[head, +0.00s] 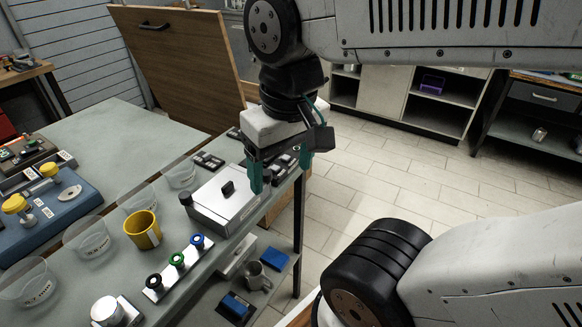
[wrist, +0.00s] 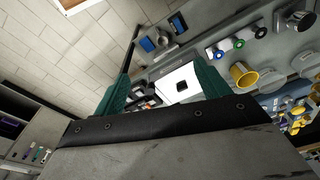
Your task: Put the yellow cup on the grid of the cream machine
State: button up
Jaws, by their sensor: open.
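The yellow cup (head: 142,230) stands upright on the grey bench in the head view, among clear tubs; it also shows at the right of the wrist view (wrist: 243,74). My gripper (head: 281,172) is open and empty, with teal fingers apart, above the right edge of the bench. It is well right of the cup and beside a pale metal box with a black handle (head: 226,203). This box appears between the fingers in the wrist view (wrist: 180,82). I cannot tell which thing is the cream machine, and no grid is clearly visible.
Clear tubs (head: 87,238) stand left of and behind the cup. A rail with black, green and blue rings (head: 177,262) lies just right of it. A blue machine with yellow knobs (head: 48,208) is further left. A grey mug (head: 255,276) sits on the lower shelf.

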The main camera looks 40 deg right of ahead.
jog(key=shift+o, duration=0.5)
jog(key=shift+s+d+f+n, duration=0.25)
jog(key=shift+s+d+n, duration=0.25)
jog(key=shift+s, duration=0.15)
jog(key=n+y, duration=0.1)
jog(key=n, duration=0.6)
send_near(141, 228)
jog(key=s, duration=0.2)
jog(key=shift+w+a+f, duration=0.15)
jog(key=shift+f, duration=1.2)
jog(key=shift+w+a+f, duration=0.1)
jog(key=shift+w+f, duration=0.05)
jog(key=shift+f, duration=1.2)
jog(key=shift+w+a+f, duration=0.15)
jog(key=shift+f, duration=1.2)
jog(key=c, duration=1.1)
jog(key=shift+r, duration=0.15)
